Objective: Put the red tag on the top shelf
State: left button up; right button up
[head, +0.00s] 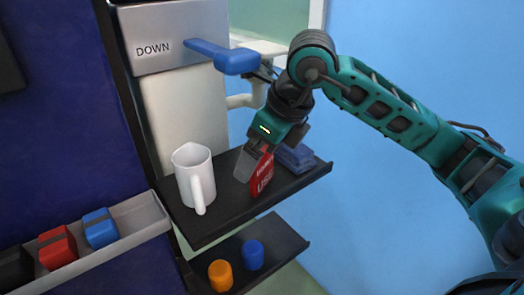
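A red tag (263,176) with white lettering is upright at the upper dark shelf (232,210), between a white mug and a blue block. My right gripper (260,160) comes down from above at the tag's upper end. One grey finger overlaps the tag's upper left side. The other finger's grip side is not clear, so I cannot tell whether the fingers press on the tag. I also cannot tell whether the tag's bottom rests on the shelf or is slightly above it. My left gripper is not in view.
The white mug (194,172) stands left of the tag, and the blue block (295,157) sits close at its right. A lower shelf (285,241) holds orange and blue cylinders. A grey tray (140,214) holds blocks. A blue-handled lever (230,58) stands out above.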

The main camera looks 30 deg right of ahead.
jog(key=shift+r, duration=0.2)
jog(key=p+v, duration=0.3)
jog(key=v, duration=0.9)
